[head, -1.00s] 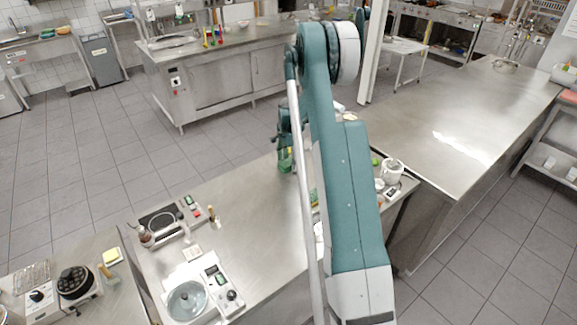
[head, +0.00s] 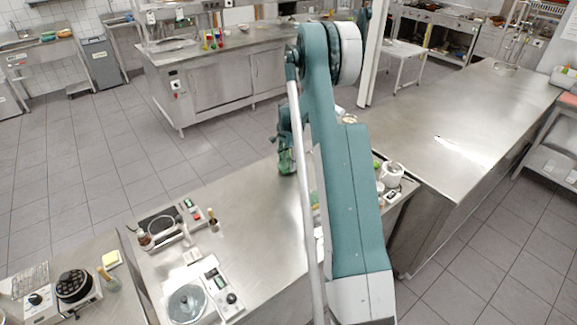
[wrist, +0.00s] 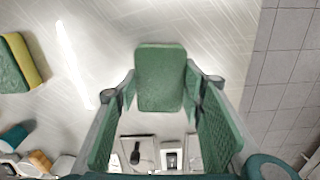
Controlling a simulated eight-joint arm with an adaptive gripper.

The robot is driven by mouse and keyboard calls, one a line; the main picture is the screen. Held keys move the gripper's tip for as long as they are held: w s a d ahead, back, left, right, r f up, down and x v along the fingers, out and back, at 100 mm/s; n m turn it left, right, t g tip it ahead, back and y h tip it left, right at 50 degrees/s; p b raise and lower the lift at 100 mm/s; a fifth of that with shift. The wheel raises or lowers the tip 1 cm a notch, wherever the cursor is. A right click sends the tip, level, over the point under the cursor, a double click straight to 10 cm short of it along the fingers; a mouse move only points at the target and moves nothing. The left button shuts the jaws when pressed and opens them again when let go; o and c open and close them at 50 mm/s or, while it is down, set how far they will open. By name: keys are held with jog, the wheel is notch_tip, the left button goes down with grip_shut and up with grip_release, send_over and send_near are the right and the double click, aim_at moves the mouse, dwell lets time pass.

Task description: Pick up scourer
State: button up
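The scourer (wrist: 20,62), a green pad with a yellow layer, lies on the steel counter at the left edge of the wrist view, partly cut off. In the head view my gripper (head: 287,163) is above the counter's far edge, partly hidden.
The steel counter (head: 245,205) has clear room around my gripper. A hotplate (head: 160,226) and a scale (head: 190,302) stand at its left end. A white mug (head: 392,174) and small items stand at its right end. Tiled floor lies beyond the edge.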

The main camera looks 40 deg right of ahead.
aim_at(288, 162)
jog(key=shift+r+b, duration=0.35)
jog(key=shift+r, duration=3.95)
